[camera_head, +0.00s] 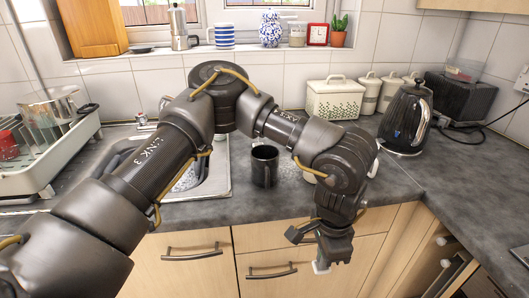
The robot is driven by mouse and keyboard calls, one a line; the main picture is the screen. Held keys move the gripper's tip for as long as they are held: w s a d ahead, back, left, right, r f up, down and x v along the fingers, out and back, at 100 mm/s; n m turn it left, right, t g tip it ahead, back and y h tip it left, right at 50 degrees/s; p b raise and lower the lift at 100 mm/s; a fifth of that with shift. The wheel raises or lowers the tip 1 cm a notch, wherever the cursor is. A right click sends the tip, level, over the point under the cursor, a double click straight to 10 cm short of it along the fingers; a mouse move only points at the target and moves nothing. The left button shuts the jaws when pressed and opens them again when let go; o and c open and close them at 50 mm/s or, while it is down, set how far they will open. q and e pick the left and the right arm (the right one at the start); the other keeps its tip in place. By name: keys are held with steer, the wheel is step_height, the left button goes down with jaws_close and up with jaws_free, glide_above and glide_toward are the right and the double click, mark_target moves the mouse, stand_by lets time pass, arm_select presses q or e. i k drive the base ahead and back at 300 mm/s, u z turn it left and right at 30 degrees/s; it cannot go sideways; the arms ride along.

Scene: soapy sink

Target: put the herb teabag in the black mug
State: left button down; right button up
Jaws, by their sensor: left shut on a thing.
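My left gripper (321,262) points down in front of the counter's front edge, to the right of the mug and nearer to me. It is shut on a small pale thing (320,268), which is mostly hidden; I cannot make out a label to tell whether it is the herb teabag. My right gripper is not in view.
My left arm spans the view over the sink (213,183). A black kettle (405,118) and a cream bread bin (333,98) stand further back. The right counter has free room.

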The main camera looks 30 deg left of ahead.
mark_target(266, 170)
steer(key=z, duration=3.1)
steer(key=k, duration=1.25)
steer(key=u, duration=2)
